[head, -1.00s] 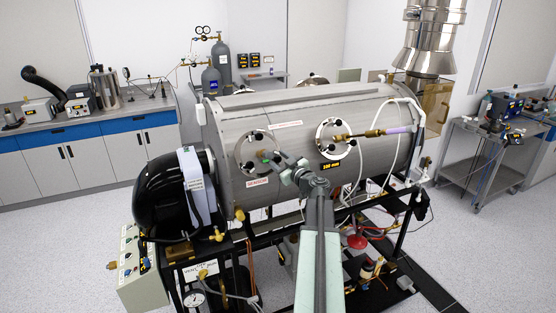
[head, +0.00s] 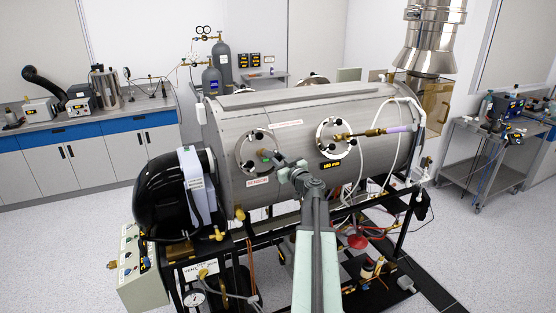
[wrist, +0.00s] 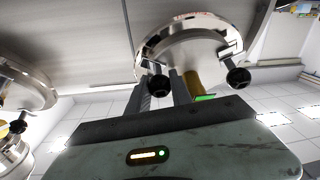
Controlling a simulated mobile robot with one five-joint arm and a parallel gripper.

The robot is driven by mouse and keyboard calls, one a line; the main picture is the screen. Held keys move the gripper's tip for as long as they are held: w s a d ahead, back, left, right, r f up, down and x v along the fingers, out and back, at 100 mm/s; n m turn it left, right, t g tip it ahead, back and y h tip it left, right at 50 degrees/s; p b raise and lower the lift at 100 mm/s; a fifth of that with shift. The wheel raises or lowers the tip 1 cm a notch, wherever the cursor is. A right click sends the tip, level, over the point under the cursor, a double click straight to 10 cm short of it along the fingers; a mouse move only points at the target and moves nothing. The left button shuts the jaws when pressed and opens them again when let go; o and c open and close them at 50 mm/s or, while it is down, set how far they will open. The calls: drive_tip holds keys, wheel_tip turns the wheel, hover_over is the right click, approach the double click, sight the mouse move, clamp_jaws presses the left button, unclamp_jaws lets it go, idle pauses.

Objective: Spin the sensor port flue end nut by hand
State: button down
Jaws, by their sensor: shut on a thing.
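The sensor port (head: 244,160) is a round steel flange with black knobs on the left part of the steel chamber, above a red-lettered label. In the wrist view its shiny flange (wrist: 190,38) fills the upper middle. A brass fitting, the end nut (wrist: 193,84), stands out from it, with a green patch beside it. My gripper (head: 271,157) reaches the port's right side. In the wrist view my gripper (wrist: 164,88) is shut at the brass nut, its dark fingers close beside it. The exact contact is hidden, and a black knob overlaps the fingers.
A second flange (head: 335,138) with a brass fitting and hose sits to the right on the chamber (head: 290,110). A black blower housing (head: 160,190) stands at the left. Pipes, a gauge (head: 194,298) and a black frame lie below. The floor at left is clear.

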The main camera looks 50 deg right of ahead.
drive_tip(key=m+g+h, duration=0.1)
drive_tip(key=m, duration=0.2)
drive_tip(key=m+h, duration=0.2)
drive_tip(key=m, duration=0.2)
drive_tip(key=shift+m+g+h, duration=0.3)
drive_tip(key=shift+g, duration=0.1)
drive_tip(key=shift+d+m, duration=0.1)
drive_tip(key=shift+m, duration=0.2)
drive_tip(key=c, duration=1.1)
unclamp_jaws()
drive_tip(key=shift+c, duration=0.2)
